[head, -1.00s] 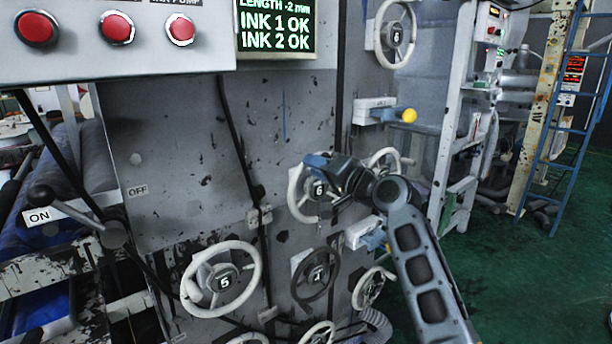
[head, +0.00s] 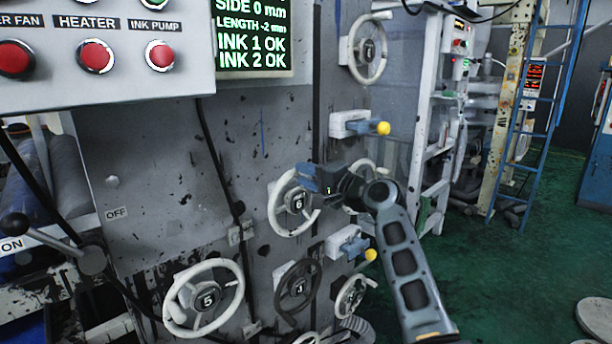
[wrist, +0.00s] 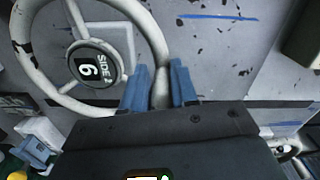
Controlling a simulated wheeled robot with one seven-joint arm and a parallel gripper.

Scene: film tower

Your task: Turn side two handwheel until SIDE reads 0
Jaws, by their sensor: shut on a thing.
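The side two handwheel (wrist: 155,40) is white with a dark hub marked "SIDE 2" and 6 in the wrist view. In the head view the same white wheel (head: 277,225) stands on the grey machine panel. My gripper (wrist: 161,85) is shut on the wheel's rim, one blue finger on each side of it. In the head view my gripper (head: 312,178) is at the wheel's upper right and hides part of its rim. The display screen (head: 252,40) at the top reads SIDE 0 mm, LENGTH -2 mm, INK 1 OK and INK 2 OK.
Other handwheels surround this one: a white one (head: 240,290) marked 5 and a dark one (head: 281,293) lower down. Yellow-tipped levers (head: 382,128) jut from the panel. A control box (head: 100,85) with red buttons is upper left. Green floor (head: 530,260) is open at right.

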